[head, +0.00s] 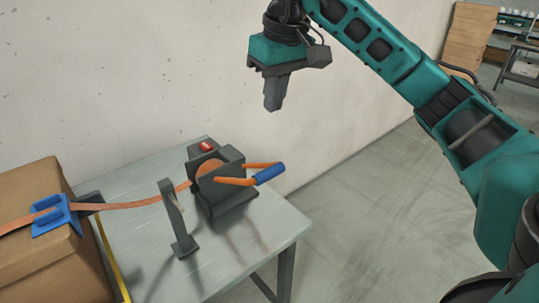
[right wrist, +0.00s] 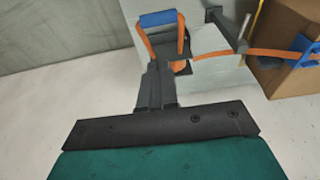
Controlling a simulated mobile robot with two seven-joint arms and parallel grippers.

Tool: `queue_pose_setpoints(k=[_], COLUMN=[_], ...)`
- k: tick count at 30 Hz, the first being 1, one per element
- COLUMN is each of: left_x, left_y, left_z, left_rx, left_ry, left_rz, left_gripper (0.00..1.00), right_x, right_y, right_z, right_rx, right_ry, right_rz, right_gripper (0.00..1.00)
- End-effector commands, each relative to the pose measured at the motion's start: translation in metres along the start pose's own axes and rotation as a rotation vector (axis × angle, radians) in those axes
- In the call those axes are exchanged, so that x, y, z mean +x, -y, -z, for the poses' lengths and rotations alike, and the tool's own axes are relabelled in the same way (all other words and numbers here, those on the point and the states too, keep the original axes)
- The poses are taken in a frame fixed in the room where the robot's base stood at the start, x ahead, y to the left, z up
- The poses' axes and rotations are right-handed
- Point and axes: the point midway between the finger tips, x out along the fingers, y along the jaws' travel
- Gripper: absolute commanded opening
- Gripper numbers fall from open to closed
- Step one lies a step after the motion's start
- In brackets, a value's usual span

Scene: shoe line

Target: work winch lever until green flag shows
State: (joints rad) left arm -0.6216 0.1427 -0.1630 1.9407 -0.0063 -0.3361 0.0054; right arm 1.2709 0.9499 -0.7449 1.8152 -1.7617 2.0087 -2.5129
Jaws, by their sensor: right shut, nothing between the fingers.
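The winch (head: 222,196) is a dark grey block on the table, with an orange strap wound on its drum. Its lever has two orange arms and a blue grip (head: 270,173), and sticks out to the right, nearly level. A red indicator (head: 206,146) shows at the back of the winch; I see no green. My right gripper (head: 272,107) is shut and empty, pointing down, above and apart from the lever. In the right wrist view, the blue grip (right wrist: 158,18) lies beyond the fingertips (right wrist: 154,68). My left gripper is not in view.
The orange strap (head: 133,205) runs left past an upright grey post (head: 178,218) to a blue corner piece (head: 54,215) on a cardboard box (head: 40,262). The table (head: 255,250) ends just right of the winch. A wall stands behind; the floor at right is clear.

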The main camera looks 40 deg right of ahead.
Motion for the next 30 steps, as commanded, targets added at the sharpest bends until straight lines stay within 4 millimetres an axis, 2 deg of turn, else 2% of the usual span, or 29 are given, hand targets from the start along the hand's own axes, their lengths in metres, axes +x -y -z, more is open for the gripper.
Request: queue_pose_setpoints(k=[9, 13, 17, 27, 30], left_x=[0.000, 0.001, 0.002, 0.001, 0.001], left_y=[0.000, 0.000, -0.001, -0.001, -0.001], left_z=[0.000, -0.002, -0.005, -0.007, -0.006], left_rx=[0.000, 0.000, 0.000, -0.001, -0.001], left_ry=[0.001, 0.001, 0.003, 0.007, 0.007], left_rz=[0.000, -0.001, -0.001, -0.001, -0.001], left_gripper=[1.00, 1.00, 1.00, 1.00, 1.00], right_x=[0.001, 0.009, 0.030, 0.102, 0.116], right_y=[0.000, 0.000, 0.000, 0.001, 0.000], right_z=[0.000, -0.001, -0.002, -0.002, -0.007], right_rx=[-0.002, -0.002, -0.002, -0.001, -0.001], right_ry=[0.002, 0.004, 0.007, 0.008, 0.006], right_rz=[-0.002, 0.000, 0.001, 0.001, 0.000], right_gripper=[0.00, 0.00, 0.00, 0.00, 0.00])
